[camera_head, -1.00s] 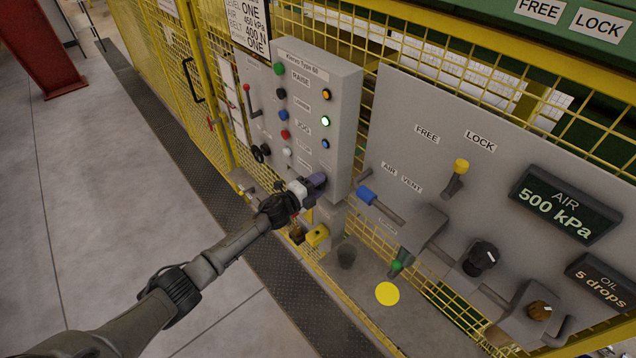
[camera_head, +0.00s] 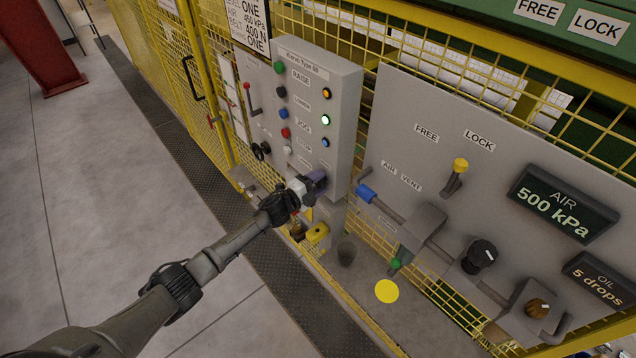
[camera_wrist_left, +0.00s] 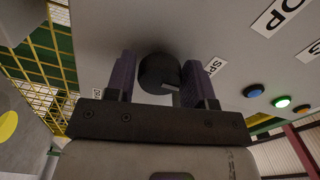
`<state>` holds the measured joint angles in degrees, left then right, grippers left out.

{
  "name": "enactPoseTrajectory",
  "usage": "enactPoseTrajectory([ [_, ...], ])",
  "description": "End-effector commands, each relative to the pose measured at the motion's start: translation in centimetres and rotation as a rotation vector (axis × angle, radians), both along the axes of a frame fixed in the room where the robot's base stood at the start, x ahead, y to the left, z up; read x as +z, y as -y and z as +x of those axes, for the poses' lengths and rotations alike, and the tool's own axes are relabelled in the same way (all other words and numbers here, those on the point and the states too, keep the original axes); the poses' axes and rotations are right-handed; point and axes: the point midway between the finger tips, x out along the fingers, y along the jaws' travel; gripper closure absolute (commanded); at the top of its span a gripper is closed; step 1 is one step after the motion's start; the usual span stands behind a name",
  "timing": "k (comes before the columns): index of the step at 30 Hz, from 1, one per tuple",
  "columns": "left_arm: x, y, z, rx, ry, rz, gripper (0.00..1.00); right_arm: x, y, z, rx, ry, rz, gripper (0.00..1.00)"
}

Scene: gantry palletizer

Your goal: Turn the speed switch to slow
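The speed switch is a round black knob (camera_wrist_left: 158,72) with a light mark, on the grey control box, seen in the left wrist view. A partly hidden label starting "SP" (camera_wrist_left: 215,65) is beside it. My left gripper (camera_wrist_left: 158,82) has its two purple fingers apart, one on each side of the knob; I cannot tell whether they touch it. In the head view my left gripper (camera_head: 315,184) is at the lower part of the control box (camera_head: 343,115), and it hides the knob there. My right gripper is not in view.
Several coloured buttons and a green-lit one (camera_head: 325,120) are above the gripper on the box. A grey panel (camera_head: 400,110) with a blue-handled valve (camera_head: 366,194), a yellow lever (camera_head: 460,166) and displays stands at the right.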

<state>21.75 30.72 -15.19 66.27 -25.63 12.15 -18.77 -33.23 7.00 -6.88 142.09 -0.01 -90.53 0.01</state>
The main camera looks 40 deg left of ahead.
Motion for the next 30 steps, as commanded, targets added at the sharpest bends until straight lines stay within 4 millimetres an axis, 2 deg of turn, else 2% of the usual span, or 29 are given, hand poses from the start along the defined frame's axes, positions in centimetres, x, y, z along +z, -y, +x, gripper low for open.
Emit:
enactPoseTrajectory([
  [1,0.0,0.0,0.0,0.0,0.0,0.0,0.46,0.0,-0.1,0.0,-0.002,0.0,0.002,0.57],
  [6,0.0,0.0,0.0,0.0,0.0,0.001,0.33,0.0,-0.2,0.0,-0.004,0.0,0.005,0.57],
  [13,0.0,0.0,-0.1,0.0,-0.001,0.002,0.33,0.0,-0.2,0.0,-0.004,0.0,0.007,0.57],
  [17,-0.1,-0.2,-0.9,0.0,-0.001,0.002,0.33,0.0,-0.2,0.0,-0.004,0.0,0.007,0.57],
  [20,-0.2,-0.4,-2.2,0.0,-0.001,0.004,0.33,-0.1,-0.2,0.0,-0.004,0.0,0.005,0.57],
  [30,-0.2,-1.6,-8.4,-0.001,-0.002,0.003,0.33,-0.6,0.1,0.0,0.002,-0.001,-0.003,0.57],
])
